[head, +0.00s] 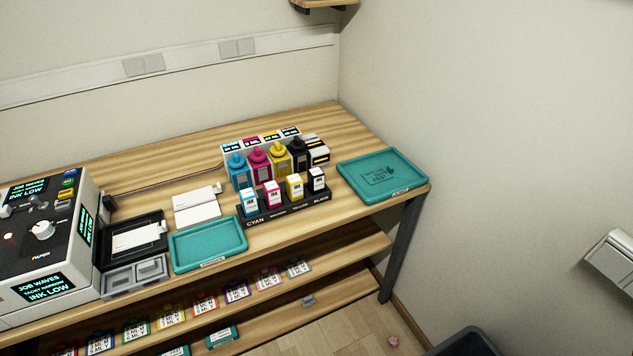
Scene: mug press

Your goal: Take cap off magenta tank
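The magenta tank (261,170) stands on the wooden table in a row of ink tanks, between the cyan tank (238,175) and the yellow tank (280,162). Its magenta cap (257,152) sits on top. A black tank (299,156) is at the right end of the row. A small white bottle with a magenta label (272,195) stands in front of the magenta tank and hides part of its lower front. Neither of my grippers shows in the head view.
A black bottle rack (290,212) lies in front of the tanks. Teal trays lie to its left (209,262) and right (408,186). A printer (42,240) stands at the far left. White cards (196,207) lie left of the tanks. A wall bounds the right side.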

